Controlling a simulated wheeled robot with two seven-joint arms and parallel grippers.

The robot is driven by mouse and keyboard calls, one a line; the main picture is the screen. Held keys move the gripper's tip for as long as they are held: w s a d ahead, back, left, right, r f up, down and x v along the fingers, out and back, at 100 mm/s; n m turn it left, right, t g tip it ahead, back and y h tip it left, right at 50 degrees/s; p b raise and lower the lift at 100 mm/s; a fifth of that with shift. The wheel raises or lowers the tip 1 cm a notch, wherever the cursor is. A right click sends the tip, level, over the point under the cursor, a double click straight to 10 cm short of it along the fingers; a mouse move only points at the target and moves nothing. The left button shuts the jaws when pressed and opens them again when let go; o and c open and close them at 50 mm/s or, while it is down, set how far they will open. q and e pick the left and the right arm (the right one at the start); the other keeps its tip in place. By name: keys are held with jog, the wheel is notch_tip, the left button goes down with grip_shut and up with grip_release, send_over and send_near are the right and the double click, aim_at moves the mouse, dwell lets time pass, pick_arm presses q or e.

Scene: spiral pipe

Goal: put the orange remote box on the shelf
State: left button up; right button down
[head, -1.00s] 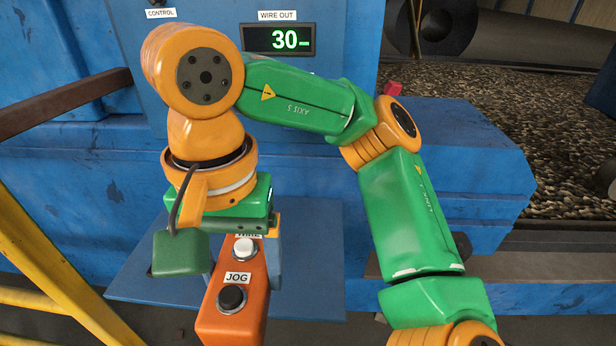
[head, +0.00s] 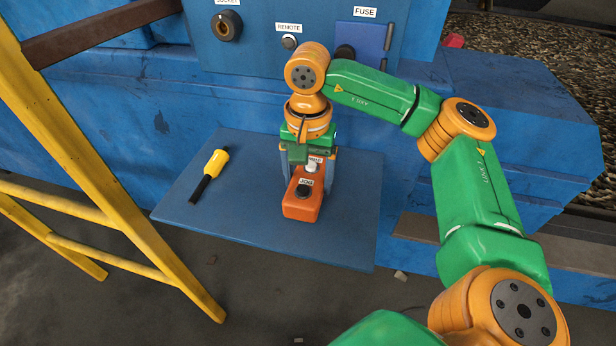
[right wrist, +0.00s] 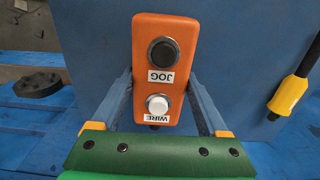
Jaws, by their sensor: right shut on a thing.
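The orange remote box (head: 303,206) has a black JOG button and a white WIRE button. My right gripper (head: 308,172) is shut on its sides, with one finger on each side. The box is over the blue shelf (head: 340,235), near its middle; I cannot tell whether its underside touches the shelf. In the right wrist view the box (right wrist: 163,60) sits between the two fingers, its buttons facing the camera. My left gripper is not in view.
A yellow and black tool (head: 211,174) lies on the shelf's left part. A yellow railing (head: 110,200) stands at the left. The shelf right of the box is clear.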

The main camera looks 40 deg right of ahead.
aim_at(307, 177)
jog(key=shift+f, duration=0.15)
jog(key=shift+f, duration=0.2)
grip_release()
jog(key=shift+r, duration=0.1)
jog(key=shift+r, duration=0.15)
notch_tip(307, 177, up, 6)
jog(key=shift+w+f, duration=0.1)
jog(key=shift+f, duration=0.15)
notch_tip(307, 177, up, 7)
jog(key=p, duration=0.3)
jog(key=shift+f, duration=0.2)
